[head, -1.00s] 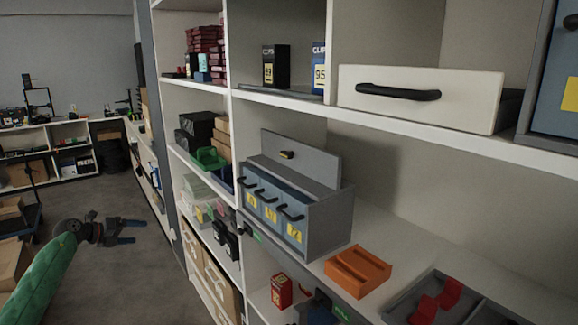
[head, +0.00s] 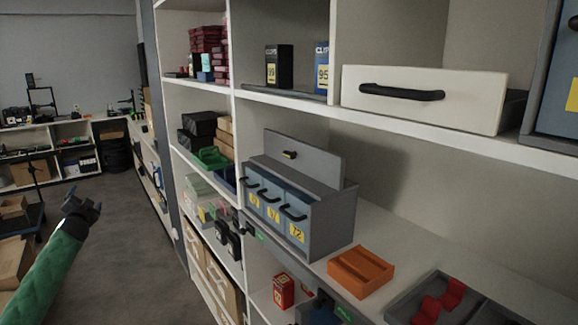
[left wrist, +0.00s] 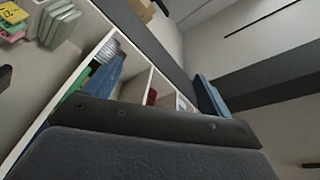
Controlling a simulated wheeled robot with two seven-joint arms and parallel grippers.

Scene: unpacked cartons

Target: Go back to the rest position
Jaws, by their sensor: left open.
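My left gripper (head: 88,210) is in the lower left of the head view, at the end of my green-sleeved arm. It is open, with nothing between its fingers, and is held over the floor well left of the shelves. My right gripper is not in view.
The shelf unit (head: 388,128) fills the right side. It holds a grey drawer box (head: 322,225), an orange tray (head: 360,270) and a white drawer (head: 425,98). Cartons (head: 14,255) stand at the left edge. The grey floor (head: 120,240) between is clear.

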